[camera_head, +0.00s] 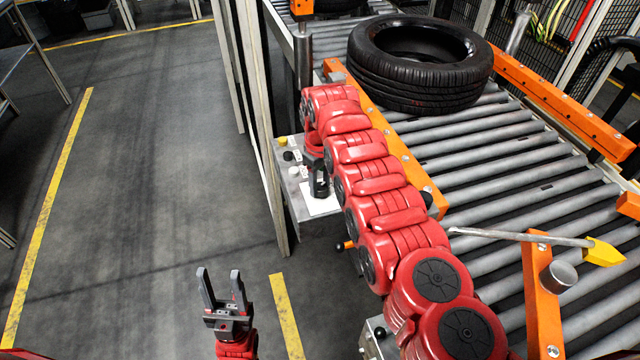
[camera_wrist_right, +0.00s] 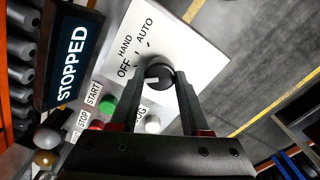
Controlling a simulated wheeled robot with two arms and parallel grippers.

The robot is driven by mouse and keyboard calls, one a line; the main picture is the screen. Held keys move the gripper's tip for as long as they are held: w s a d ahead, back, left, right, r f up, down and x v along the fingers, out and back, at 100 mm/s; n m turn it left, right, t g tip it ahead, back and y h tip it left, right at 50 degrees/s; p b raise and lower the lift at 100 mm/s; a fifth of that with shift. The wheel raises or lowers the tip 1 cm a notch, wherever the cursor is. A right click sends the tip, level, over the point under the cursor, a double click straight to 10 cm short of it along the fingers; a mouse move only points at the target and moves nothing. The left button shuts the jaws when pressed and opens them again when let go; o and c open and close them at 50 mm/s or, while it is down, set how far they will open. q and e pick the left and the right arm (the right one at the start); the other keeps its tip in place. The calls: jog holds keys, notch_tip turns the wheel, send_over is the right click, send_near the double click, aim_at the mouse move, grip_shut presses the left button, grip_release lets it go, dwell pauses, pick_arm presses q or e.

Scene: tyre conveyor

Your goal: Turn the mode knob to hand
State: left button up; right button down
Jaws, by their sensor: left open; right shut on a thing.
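The mode knob (camera_wrist_right: 160,72) is a dark round knob on a white plate (camera_wrist_right: 190,40) marked OFF, HAND and AUTO, in the right wrist view. Its pale pointer mark points left, roughly toward OFF. My right gripper (camera_wrist_right: 158,82) is shut on the knob, one finger on each side. My left gripper (camera_head: 220,274) is open and empty above the floor at the lower left.
A green start button (camera_wrist_right: 107,104) and other buttons sit near the knob, beside a display reading STOPPED (camera_wrist_right: 72,55). A tyre (camera_head: 420,65) lies on the conveyor rollers (camera_head: 520,190). A yellow-tipped rod (camera_head: 520,236) lies across the near rollers.

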jog(key=m+b, duration=0.4)
jog(key=shift+d+f+m, duration=0.1)
jog(key=shift+f+m, duration=0.1)
jog(key=shift+m, duration=0.1)
jog(key=shift+r+m+b, duration=0.15)
jog(key=shift+m+b, duration=0.75)
jog(key=shift+m, duration=0.5)
jog(key=shift+c, duration=1.9)
grip_release()
jog(key=shift+r, duration=0.1)
